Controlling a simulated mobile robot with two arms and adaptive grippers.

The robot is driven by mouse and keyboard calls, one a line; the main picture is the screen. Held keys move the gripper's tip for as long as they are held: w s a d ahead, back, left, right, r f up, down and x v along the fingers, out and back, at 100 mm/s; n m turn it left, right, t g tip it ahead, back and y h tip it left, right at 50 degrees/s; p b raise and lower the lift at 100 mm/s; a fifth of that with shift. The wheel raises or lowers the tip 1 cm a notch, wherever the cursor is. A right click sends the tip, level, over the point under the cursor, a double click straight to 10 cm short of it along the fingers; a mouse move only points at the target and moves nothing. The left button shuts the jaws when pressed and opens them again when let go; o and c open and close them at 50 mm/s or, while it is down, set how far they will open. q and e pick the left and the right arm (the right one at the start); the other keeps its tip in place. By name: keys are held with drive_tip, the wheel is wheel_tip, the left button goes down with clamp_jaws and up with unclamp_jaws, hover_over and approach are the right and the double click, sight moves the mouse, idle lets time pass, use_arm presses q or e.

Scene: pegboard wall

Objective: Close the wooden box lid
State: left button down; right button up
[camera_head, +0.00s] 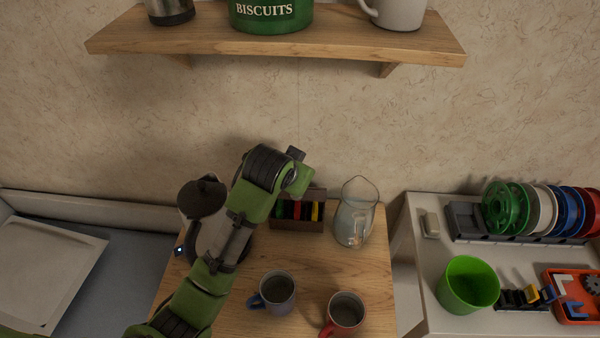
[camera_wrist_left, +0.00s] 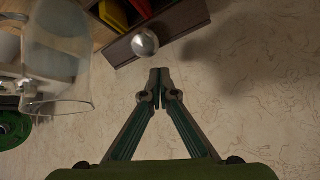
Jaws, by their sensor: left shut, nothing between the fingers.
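The dark wooden box (camera_head: 297,225) stands open on the wooden table, with coloured packets showing inside. My left arm partly covers its back in the head view. In the left wrist view, a dark wooden panel, seemingly the raised lid (camera_wrist_left: 120,50), carries a round metal knob (camera_wrist_left: 145,43). My right gripper is not in view.
A glass pitcher (camera_head: 354,215) stands right of the box. A kettle (camera_head: 203,199) is behind my left forearm. A blue mug (camera_head: 277,292) and a red mug (camera_head: 345,312) stand in front. A wooden shelf (camera_head: 280,45) hangs above.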

use_arm(q)
drive_tip(key=shift+s+f, duration=0.1)
drive_tip(key=shift+s, duration=0.05)
drive_tip(key=shift+s+t, duration=0.3)
drive_tip(key=shift+t, duration=0.1)
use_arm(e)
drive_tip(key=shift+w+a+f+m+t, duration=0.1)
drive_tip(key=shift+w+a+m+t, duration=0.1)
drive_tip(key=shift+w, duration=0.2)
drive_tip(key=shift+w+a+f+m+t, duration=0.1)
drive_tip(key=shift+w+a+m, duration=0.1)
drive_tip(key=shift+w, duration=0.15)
use_arm(q)
drive_tip(key=shift+s+f+b, duration=0.1)
drive_tip(key=shift+s+b, duration=0.05)
drive_tip(key=shift+b, duration=0.15)
drive_tip(key=shift+s+f+t, duration=0.15)
drive_tip(key=shift+s+t, duration=0.3)
drive_tip(key=shift+t, duration=0.05)
drive_tip(key=shift+s+f+t+b, duration=0.4)
drive_tip(key=shift+s+t+b, duration=0.3)
drive_tip(key=shift+s+b, duration=0.15)
drive_tip(key=s+f+t, duration=0.1)
drive_tip(key=s+f, duration=0.2)
drive_tip(key=s, duration=0.1)
drive_tip(key=shift+s+f+m+p, duration=0.3)
drive_tip(key=shift+s+f+p, duration=0.05)
drive_tip(key=shift+f, duration=0.05)
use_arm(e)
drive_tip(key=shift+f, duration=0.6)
